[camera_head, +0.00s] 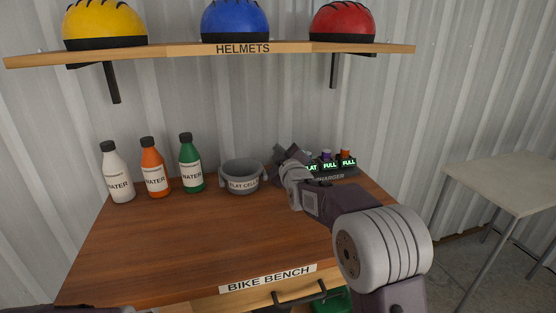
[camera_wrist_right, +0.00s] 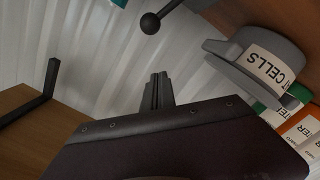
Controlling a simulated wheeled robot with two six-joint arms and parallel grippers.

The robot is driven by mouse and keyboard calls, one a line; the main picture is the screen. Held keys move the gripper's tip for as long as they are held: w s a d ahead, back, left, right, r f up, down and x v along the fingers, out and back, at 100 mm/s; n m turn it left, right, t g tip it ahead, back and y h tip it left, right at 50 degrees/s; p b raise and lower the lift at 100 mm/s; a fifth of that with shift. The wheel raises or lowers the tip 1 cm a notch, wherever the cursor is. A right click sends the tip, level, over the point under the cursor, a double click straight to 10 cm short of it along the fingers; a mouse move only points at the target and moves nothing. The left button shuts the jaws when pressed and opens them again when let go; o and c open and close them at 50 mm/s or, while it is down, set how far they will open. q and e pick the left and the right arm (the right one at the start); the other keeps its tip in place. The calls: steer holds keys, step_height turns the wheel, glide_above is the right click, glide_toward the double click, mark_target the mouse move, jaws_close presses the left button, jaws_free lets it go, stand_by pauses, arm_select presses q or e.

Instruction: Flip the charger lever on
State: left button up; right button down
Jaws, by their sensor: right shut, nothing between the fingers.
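The charger (camera_head: 330,178) sits at the back right of the bench. Its lit labels read FLAT, FULL and FULL, and its left part is hidden behind my right gripper. A dark lever with a round ball knob (camera_wrist_right: 150,23) shows at the top of the right wrist view; I cannot make it out in the head view. My right gripper (camera_head: 289,154) is shut and empty at the charger's left end. In the right wrist view its closed fingertips (camera_wrist_right: 158,80) point toward the knob, with a visible gap between them. My left gripper is not in view.
A grey FLAT CELLS bin (camera_head: 240,178) stands just left of my right gripper. Three water bottles (camera_head: 154,168) stand further left. A helmet shelf (camera_head: 180,49) hangs above. The front of the BIKE BENCH (camera_head: 190,245) top is clear. A pale table (camera_head: 505,182) stands right.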

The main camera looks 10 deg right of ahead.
steer(key=s, duration=0.8)
steer(key=shift+s+d, duration=0.25)
steer(key=shift+d, duration=0.05)
